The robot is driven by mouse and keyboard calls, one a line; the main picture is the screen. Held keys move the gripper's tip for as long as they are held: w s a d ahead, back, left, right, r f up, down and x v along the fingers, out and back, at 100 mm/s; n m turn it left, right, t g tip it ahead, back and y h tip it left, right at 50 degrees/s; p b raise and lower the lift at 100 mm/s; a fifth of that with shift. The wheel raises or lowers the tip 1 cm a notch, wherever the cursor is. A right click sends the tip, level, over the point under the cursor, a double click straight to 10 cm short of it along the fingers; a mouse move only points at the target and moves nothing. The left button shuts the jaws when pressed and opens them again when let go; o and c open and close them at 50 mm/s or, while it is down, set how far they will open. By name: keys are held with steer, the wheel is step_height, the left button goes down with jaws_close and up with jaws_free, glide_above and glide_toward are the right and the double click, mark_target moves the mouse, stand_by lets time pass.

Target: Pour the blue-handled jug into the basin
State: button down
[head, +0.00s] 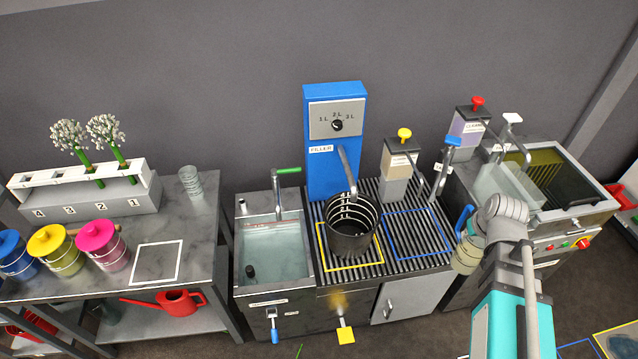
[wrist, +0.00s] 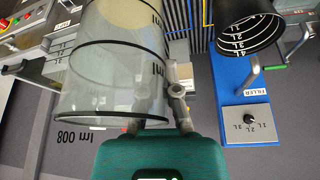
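The blue-handled jug (head: 467,256) is a clear measuring jug, held in the air in front of the bench's right end. Its blue handle shows on its upper left in the head view. The wrist view shows its clear wall with black rings close up (wrist: 105,85), with something pale yellow toward its base. My gripper (head: 486,232) is at the jug's right side, apparently shut on it; its fingers show at the wall in the wrist view (wrist: 161,88). Their exact contact is partly hidden. The basin (head: 275,250) is a grey sink with clear water, left of the ribbed rack.
A black bucket (head: 350,232) stands in the yellow square under the blue filler (head: 335,140). The blue square (head: 418,235) is empty. Two dispensers stand behind. A tap (head: 278,195) rises behind the basin. A side table (head: 185,235) with coloured-lidded pots is at left.

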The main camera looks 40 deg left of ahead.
steer(key=shift+r+p, duration=1.1)
steer(key=shift+r, duration=0.5)
